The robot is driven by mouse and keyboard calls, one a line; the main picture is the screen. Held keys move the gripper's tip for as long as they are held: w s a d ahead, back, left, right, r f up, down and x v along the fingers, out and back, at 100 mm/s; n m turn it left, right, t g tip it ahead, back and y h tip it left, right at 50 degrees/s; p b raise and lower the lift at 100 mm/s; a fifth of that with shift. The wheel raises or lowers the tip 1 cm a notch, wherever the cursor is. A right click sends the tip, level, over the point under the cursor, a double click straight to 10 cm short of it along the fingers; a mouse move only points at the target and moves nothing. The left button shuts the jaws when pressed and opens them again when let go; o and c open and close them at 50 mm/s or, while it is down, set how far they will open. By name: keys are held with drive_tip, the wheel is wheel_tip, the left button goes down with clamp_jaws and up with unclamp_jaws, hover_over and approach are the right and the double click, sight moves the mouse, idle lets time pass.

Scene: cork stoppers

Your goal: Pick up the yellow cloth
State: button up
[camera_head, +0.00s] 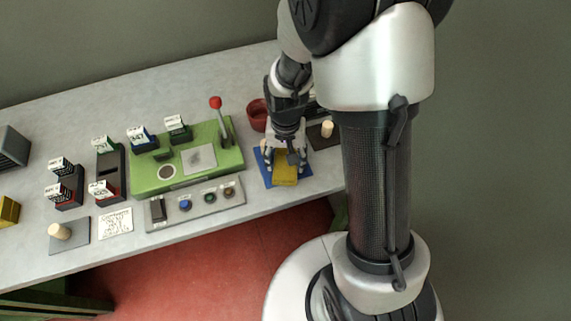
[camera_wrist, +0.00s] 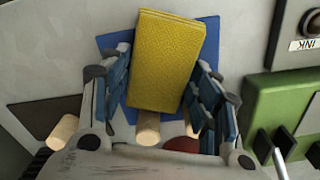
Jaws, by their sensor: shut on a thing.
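The yellow cloth (camera_head: 285,169) is a folded, thick rectangle over a blue mat (camera_head: 266,177) near the right end of the counter. In the wrist view the cloth (camera_wrist: 165,60) lies between the two fingers of my gripper (camera_wrist: 160,95), with the blue mat (camera_wrist: 112,45) behind it. My gripper (camera_head: 284,158) is shut on the cloth, a finger at each side. I cannot tell whether the cloth is clear of the mat. Two cork stoppers, one of them this cork (camera_wrist: 147,128), show below the cloth in the wrist view, partly hidden by my gripper.
A green machine (camera_head: 187,160) with a red-knobbed lever (camera_head: 215,103) stands left of the mat. A grey panel with buttons (camera_head: 195,204) lies in front of it. A red pot (camera_head: 257,114) is behind the mat. A cork on a dark pad (camera_head: 327,129) is at right.

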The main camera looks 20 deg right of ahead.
drive_tip(key=c, duration=0.4)
drive_tip(key=shift+o, duration=0.2)
wheel_tip(320, 180, up, 20)
drive_tip(key=p, duration=0.7)
